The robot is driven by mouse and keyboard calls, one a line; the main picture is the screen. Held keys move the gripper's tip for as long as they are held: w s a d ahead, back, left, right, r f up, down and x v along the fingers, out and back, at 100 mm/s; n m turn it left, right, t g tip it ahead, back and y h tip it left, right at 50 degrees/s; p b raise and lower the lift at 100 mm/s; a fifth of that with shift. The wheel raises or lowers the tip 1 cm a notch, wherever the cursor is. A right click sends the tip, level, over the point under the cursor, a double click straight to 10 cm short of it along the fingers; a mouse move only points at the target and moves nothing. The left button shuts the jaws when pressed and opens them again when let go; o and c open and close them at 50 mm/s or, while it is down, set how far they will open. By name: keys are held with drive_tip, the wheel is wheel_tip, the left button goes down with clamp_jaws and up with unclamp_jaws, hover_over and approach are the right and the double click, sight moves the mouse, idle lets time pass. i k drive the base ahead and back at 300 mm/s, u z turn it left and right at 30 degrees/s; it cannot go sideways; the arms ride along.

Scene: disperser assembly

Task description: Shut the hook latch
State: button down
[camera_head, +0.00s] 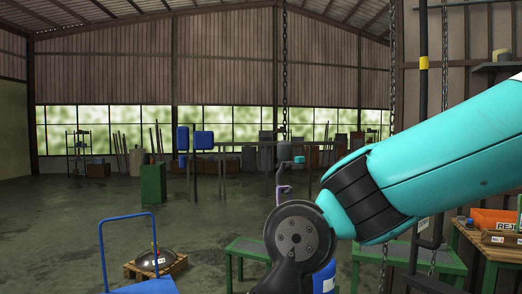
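A dark hook (279,180) hangs at the lower end of a chain (284,60) near the middle of the camera_head view. A small purple piece (284,189) shows at the hook and may be its latch. It is too small to tell whether it is open or shut. A small turquoise piece (299,160) sits beside the upper part of the hook. My turquoise arm comes in from the right, and its dark joint is just below the hook in the picture. My gripper cannot be seen.
A blue cart (128,226) stands at lower left beside a pallet (172,268) bearing a dark domed part (155,260). Green-framed benches (247,248) stand behind my arm. An orange bin (493,219) sits on a table at right. Open floor lies at left.

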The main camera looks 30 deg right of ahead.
sight(299, 161)
drive_tip(key=u, duration=0.05)
drive_tip(key=i, duration=0.7)
drive_tip(key=z, duration=0.8)
drive_tip(key=i, duration=0.5)
drive_tip(key=z, duration=0.5)
